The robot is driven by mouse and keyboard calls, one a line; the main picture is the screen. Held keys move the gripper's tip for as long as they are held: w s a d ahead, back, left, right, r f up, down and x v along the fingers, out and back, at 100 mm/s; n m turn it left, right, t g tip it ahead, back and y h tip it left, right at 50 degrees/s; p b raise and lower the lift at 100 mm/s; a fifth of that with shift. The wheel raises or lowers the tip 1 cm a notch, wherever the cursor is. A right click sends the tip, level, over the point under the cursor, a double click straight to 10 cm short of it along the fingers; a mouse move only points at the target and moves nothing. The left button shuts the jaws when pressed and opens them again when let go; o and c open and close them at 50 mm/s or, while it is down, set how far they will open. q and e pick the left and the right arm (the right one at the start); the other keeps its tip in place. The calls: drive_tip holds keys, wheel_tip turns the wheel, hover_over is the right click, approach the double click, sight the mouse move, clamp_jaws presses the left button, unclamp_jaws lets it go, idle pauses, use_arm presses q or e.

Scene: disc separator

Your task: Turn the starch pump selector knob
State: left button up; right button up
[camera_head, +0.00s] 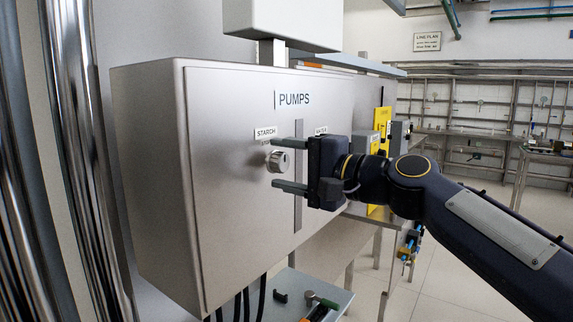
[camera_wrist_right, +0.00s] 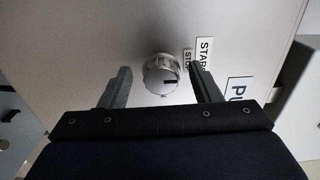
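The starch pump selector knob (camera_head: 277,161) is a round silver knob on the front of the grey PUMPS cabinet (camera_head: 225,220), below a STARCH label (camera_head: 265,132). My right gripper (camera_head: 290,165) is open, with one finger above the knob and one below it in the head view. In the right wrist view the knob (camera_wrist_right: 161,73) shows a dark pointer mark and lies between and just beyond the two fingertips (camera_wrist_right: 160,76). I see gaps on both sides, so the fingers do not appear to touch it. A second label, mostly covered, is behind my right gripper. My left gripper is out of view.
Shiny vertical pipes (camera_head: 85,150) stand left of the cabinet. A yellow panel (camera_head: 383,125) with grey boxes is beyond its right side. Below is a small shelf (camera_head: 335,296) with tools, and dark cables hang under the cabinet. Open floor (camera_head: 460,265) lies at right.

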drive_tip(key=shift+d, duration=0.1)
drive_tip(key=b+v, duration=0.2)
drive_tip(key=v, duration=0.5)
drive_tip(key=shift+s+d, duration=0.25)
drive_tip(key=s+d+f+n+g+h+p, duration=0.1)
drive_tip(key=s+d+f+h+p, duration=0.2)
drive_tip(key=s+f, duration=0.5)
drive_tip(key=s+d+f+n+g+h+p, duration=0.2)
drive_tip(key=s+d+f, duration=0.4)
drive_tip(key=f, duration=0.6)
drive_tip(key=s+d+f+n+g+h+p, duration=0.2)
drive_tip(key=s+d+f+h+p, duration=0.2)
drive_tip(key=s+f, duration=0.6)
drive_tip(key=shift+s+d+f+h+p, duration=0.3)
drive_tip(key=shift+h+p, duration=0.2)
drive_tip(key=shift+h, duration=0.4)
drive_tip(key=shift+r, duration=0.15)
